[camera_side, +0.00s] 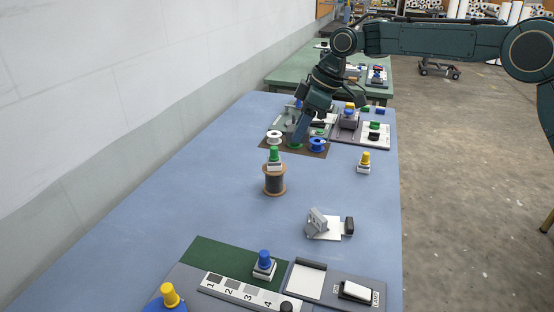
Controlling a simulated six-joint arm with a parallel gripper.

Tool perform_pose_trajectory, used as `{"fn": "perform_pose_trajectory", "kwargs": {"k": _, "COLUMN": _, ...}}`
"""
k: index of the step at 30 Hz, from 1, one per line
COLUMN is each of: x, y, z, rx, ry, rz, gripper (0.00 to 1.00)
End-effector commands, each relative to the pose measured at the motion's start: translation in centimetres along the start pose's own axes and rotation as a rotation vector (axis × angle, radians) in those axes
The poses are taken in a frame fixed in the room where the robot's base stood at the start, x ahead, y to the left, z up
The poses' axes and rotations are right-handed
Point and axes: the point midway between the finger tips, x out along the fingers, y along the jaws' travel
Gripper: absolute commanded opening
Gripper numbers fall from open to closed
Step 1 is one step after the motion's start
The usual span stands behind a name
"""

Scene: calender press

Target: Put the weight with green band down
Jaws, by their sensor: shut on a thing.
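My gripper (298,136) points down over the brown mat (285,150) in the far half of the blue table. It is shut, with a green round thing (294,145) right at its fingertips. The fingers partly cover this thing, and I cannot make out a band or tell whether it touches the mat. A piece with a green top and white base (274,156) stands upright on a wooden-ended spool (274,181), nearer the camera and apart from my gripper.
A white reel (274,137) and a blue reel (317,145) flank my gripper closely. A yellow-topped piece (364,163) stands to the right. A grey tilted device (318,221) and a blue-topped piece (264,264) are nearer. The table's (210,190) left middle is clear.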

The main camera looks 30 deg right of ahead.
Motion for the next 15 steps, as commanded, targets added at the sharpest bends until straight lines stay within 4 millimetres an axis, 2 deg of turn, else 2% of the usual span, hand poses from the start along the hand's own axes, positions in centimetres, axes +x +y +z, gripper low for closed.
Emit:
{"fn": "perform_pose_trajectory", "kwargs": {"k": 1, "x": 0.5, "y": -1.6, "z": -1.4, "rx": -0.051, "ry": 0.002, "rz": -0.020, "gripper": 0.00}}
{"fn": "perform_pose_trajectory", "kwargs": {"k": 6, "x": 1.9, "y": -6.8, "z": -4.9, "rx": -0.203, "ry": 0.001, "rz": -0.084, "gripper": 0.00}}
{"fn": "perform_pose_trajectory", "kwargs": {"k": 15, "x": 3.8, "y": -15.8, "z": -9.2, "rx": -0.456, "ry": -0.003, "rz": -0.183, "gripper": 0.00}}
